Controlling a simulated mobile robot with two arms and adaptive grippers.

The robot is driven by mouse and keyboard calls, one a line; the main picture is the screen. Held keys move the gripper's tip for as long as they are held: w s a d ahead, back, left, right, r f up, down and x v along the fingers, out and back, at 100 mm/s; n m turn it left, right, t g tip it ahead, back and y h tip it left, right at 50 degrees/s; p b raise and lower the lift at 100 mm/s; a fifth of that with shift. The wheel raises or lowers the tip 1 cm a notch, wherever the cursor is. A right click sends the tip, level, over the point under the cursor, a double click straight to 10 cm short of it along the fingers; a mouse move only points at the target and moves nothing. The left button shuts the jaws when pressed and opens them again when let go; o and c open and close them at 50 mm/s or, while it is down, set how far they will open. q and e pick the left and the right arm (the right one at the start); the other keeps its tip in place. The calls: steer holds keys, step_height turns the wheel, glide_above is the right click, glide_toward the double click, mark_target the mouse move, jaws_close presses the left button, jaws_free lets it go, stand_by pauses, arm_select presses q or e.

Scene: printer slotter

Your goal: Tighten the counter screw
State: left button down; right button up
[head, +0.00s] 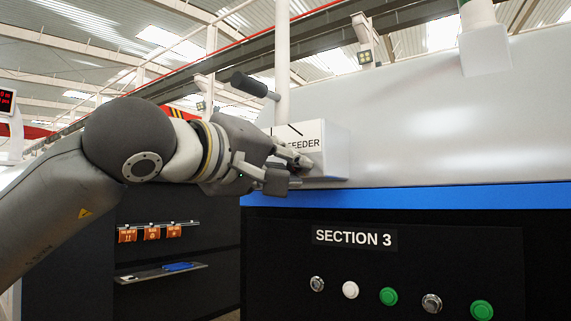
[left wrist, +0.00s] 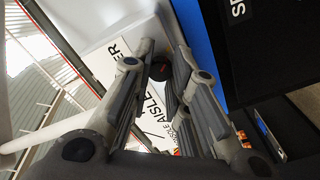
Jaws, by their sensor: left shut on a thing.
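A dark round knob (left wrist: 160,68), which looks like the counter screw, shows between my finger pads in the left wrist view. It sits in front of the white feeder box (head: 327,152), whose face also shows in the left wrist view (left wrist: 112,58). My left gripper (head: 284,169) is in front of this box and is shut on the knob, with one finger on each side (left wrist: 165,52). In the head view the fingers hide the knob. How far the screw is turned in cannot be told. My right gripper is in neither view.
A lever with a black handle (head: 255,86) rises above my left wrist, close by. A blue edge (head: 420,196) runs below the box. Under it, a black panel marked Section 3 (head: 354,238) carries several buttons. Dark shelving with orange packets (head: 151,232) stands lower left.

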arm_select(q)
steer(key=shift+d+f, duration=0.1)
steer(key=shift+f, duration=0.1)
steer(key=c, duration=1.8)
jaws_free()
steer(key=shift+c, duration=0.2)
steer(key=o, duration=0.5)
steer(key=shift+r, duration=0.1)
steer(key=shift+s, duration=0.1)
steer(key=v, duration=1.2)
steer(key=shift+d, duration=0.1)
